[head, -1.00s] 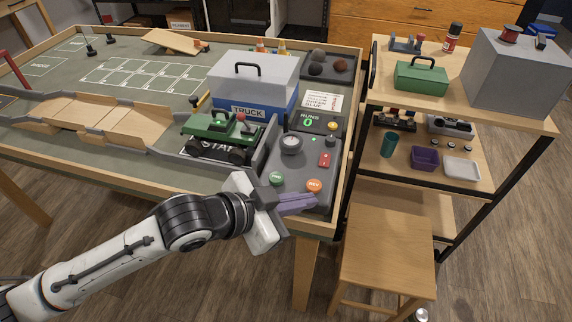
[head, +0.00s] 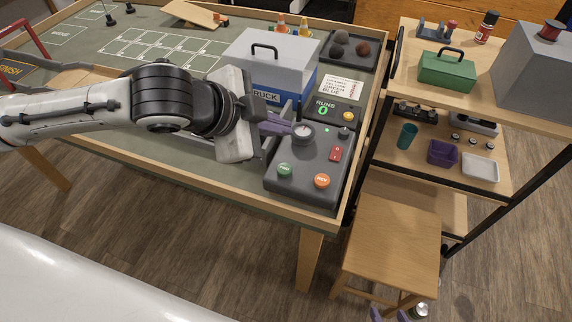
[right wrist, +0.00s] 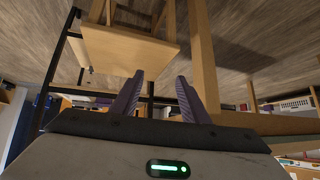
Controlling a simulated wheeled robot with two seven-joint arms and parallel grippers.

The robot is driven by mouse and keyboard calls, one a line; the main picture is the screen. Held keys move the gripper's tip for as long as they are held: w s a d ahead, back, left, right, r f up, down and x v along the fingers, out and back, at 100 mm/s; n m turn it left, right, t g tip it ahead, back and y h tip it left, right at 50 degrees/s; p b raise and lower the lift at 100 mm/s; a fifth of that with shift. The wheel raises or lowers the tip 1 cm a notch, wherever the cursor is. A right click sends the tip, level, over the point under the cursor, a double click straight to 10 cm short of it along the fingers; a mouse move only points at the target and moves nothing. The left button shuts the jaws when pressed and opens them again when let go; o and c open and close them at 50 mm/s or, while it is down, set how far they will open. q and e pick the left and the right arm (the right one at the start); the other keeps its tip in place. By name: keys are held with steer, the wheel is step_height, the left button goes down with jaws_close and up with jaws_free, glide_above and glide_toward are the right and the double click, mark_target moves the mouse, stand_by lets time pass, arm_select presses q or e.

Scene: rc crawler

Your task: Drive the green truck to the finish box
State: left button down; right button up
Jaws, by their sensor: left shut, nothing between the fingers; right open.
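My left gripper (head: 284,125) is shut and empty, its purple fingertips at the left side of the round dial (head: 303,134) on the grey control panel (head: 318,158). I cannot tell whether they touch the dial. The panel also has a green button (head: 286,170), an orange button (head: 321,181) and a red switch (head: 336,154). The green truck is hidden behind my left arm. A dark finish sign (head: 12,71) shows at the far left of the table. My right gripper (right wrist: 157,97) is open and empty in the right wrist view, away from the panel.
A grey-lidded box (head: 270,62) marked TRUCK stands behind the gripper. A wooden stool (head: 390,230) and a shelf rack (head: 478,88) stand to the right.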

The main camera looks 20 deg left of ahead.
arm_select(q)
steer(key=b, duration=0.5)
glide_above(280, 172)
step_height(280, 172, down, 4)
steer(key=shift+f, duration=0.2)
step_height(280, 172, down, 2)
steer(key=b, duration=0.3)
steer(key=shift+f, duration=0.4)
steer(key=shift+f+b, duration=0.45)
steer(key=shift+f, duration=0.35)
arm_select(e)
step_height(280, 172, down, 6)
steer(key=w+a, duration=0.1)
steer(key=a, duration=0.1)
steer(key=shift+d+r, duration=0.1)
arm_select(q)
steer(key=shift+f, duration=0.15)
